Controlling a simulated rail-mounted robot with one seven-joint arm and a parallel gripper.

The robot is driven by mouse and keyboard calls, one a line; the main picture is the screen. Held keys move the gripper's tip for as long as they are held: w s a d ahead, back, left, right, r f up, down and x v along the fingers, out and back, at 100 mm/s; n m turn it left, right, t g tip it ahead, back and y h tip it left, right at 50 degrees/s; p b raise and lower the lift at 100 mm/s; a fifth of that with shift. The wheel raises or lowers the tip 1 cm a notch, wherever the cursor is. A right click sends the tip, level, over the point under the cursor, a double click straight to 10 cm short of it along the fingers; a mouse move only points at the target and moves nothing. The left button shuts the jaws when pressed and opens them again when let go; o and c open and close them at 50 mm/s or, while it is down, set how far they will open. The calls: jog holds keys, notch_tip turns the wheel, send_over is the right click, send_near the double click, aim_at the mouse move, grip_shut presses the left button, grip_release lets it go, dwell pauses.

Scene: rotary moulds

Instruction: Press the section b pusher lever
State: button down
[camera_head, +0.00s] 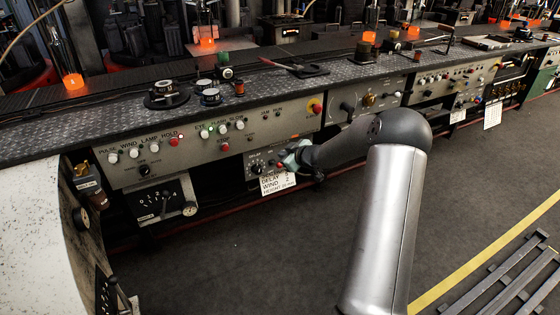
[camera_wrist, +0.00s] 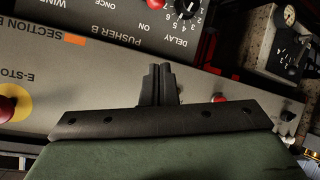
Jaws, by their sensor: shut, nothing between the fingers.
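My gripper (camera_wrist: 157,85) points at the grey control panels in the wrist view, its two dark fingers together and empty. In the head view my gripper (camera_head: 287,160) is small, at the front of a low panel under the bench edge. The PUSHER B panel (camera_wrist: 135,25) appears upside down at the top of the wrist view. It carries a black DELAY dial (camera_wrist: 187,8) and a red button (camera_wrist: 156,3). Just below it is a strip marked SECTION B (camera_wrist: 60,55). I cannot make out a pusher lever for certain; my gripper covers part of the panels.
A red E-STOP button on a yellow disc (camera_wrist: 12,103) is at the wrist view's left. A white gauge box (camera_wrist: 285,45) is at its upper right. A white label card (camera_head: 277,183) hangs below my gripper in the head view. The dark floor (camera_head: 250,260) is open.

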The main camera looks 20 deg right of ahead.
aim_at(278, 166)
jog(key=shift+w+f, duration=0.1)
jog(key=x, duration=1)
jog(key=shift+w+b, duration=0.1)
jog(key=shift+b, duration=0.25)
jog(key=shift+s+d+f+b, duration=0.65)
jog(key=shift+s+d+f, duration=0.2)
jog(key=shift+s, duration=0.2)
jog(key=shift+s+d+f, duration=0.25)
jog(key=shift+s+f, duration=0.05)
jog(key=shift+s, duration=0.05)
jog(key=shift+f+b, duration=0.1)
jog(key=shift+b, duration=0.3)
jog(key=shift+s+f+t+b, duration=0.2)
jog(key=shift+t+b, duration=0.1)
jog(key=shift+b, duration=0.85)
